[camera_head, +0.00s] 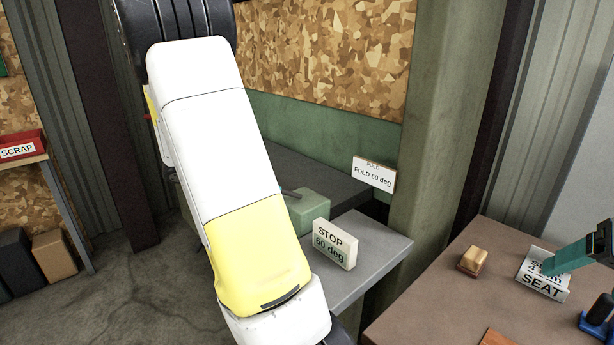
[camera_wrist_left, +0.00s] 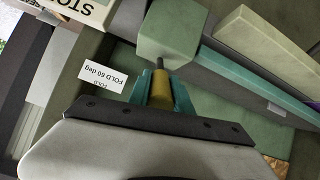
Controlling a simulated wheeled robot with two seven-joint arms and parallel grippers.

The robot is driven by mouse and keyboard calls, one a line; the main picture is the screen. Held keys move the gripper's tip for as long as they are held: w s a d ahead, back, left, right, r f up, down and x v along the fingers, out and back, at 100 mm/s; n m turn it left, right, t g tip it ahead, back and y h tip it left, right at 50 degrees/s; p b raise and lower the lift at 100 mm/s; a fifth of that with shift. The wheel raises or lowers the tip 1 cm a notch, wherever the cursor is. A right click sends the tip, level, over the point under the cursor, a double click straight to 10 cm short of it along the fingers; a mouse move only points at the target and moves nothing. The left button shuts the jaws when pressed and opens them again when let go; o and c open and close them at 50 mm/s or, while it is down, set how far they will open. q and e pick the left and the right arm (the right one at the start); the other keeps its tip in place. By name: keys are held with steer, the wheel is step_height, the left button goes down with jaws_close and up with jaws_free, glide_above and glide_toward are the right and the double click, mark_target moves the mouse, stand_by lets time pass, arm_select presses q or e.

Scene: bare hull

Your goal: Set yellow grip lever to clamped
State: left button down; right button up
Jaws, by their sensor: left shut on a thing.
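In the left wrist view the yellow grip lever (camera_wrist_left: 161,92) stands between the two teal fingers of my left gripper (camera_wrist_left: 160,88), which is shut on it. Its dark thin end meets a green block (camera_wrist_left: 168,36). In the head view my left arm covers the middle, so the lever and most of the left gripper are hidden there. The green block also shows in the head view (camera_head: 309,210), just right of my arm. The lever's exact setting cannot be told.
A STOP 60 deg block (camera_head: 335,245) stands on the grey bench (camera_head: 385,245). A FOLD 60 deg sign (camera_head: 373,174) is behind it.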

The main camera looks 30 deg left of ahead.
arm_select(q)
steer(key=shift+s+a+f+t, duration=0.1)
steer(key=shift+s+f+t, duration=0.2)
steer(key=shift+f+t, duration=0.25)
steer(key=shift+s+a+f+t, duration=0.1)
steer(key=shift+s+f+t, duration=0.25)
steer(key=shift+f, duration=0.3)
steer(key=shift+h, duration=0.3)
steer(key=c, duration=1.2)
jaws_free()
steer(key=shift+o, duration=0.2)
steer(key=v, duration=0.7)
steer(key=shift+s, duration=0.3)
steer(key=shift+a, duration=0.1)
